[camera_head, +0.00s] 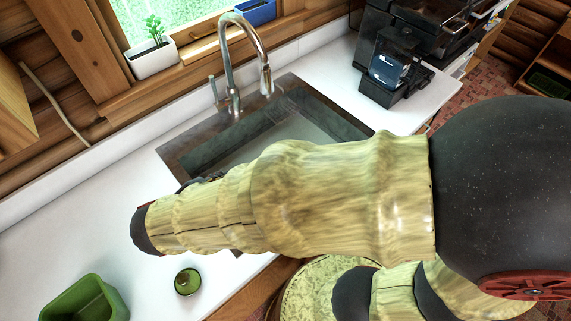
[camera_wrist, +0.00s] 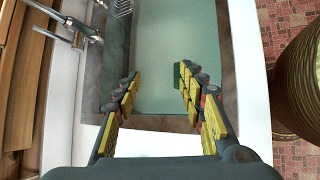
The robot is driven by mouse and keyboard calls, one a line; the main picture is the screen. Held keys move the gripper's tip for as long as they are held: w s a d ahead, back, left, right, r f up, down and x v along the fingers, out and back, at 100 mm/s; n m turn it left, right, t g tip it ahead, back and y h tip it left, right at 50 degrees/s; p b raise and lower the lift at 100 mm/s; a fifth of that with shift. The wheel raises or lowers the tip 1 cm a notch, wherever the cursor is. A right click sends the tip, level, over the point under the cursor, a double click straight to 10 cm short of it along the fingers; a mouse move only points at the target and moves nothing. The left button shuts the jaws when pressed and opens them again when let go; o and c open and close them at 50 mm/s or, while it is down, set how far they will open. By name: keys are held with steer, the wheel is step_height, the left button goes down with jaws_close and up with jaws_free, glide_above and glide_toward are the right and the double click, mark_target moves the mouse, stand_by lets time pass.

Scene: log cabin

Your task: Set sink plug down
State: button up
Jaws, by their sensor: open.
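My gripper (camera_wrist: 160,80) is open in the wrist view, its two yellow-and-black fingers spread wide above the sink (camera_wrist: 160,125). The space between the fingers looks empty. A small dark green block-like thing (camera_wrist: 177,74) shows beside the right fingertip; I cannot tell whether it is the sink plug or whether it touches the finger. In the head view the sink (camera_head: 290,128) is partly hidden behind my arm, and so is most of the gripper. A small round green thing (camera_head: 187,282) with a dark centre sits on the counter; I cannot tell whether it is the plug.
A curved metal faucet (camera_head: 232,60) stands behind the sink. A green square container (camera_head: 85,303) is on the white counter (camera_head: 60,235) at the left. A black coffee machine (camera_head: 392,65) stands at the right, and a potted plant (camera_head: 153,55) is on the windowsill.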

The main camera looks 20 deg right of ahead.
steer(key=s+d+r+m+y, duration=0.3)
steer(key=d+m, duration=0.4)
steer(key=m, duration=0.3)
steer(key=s+d+r+m+g+y, duration=0.1)
steer(key=s+d+r+m+y, duration=0.1)
steer(key=s+d+r+m, duration=0.3)
steer(key=d+r+m, duration=0.3)
steer(key=m, duration=0.2)
steer(key=shift+s+y, duration=0.3)
steer(key=shift+y, duration=0.1)
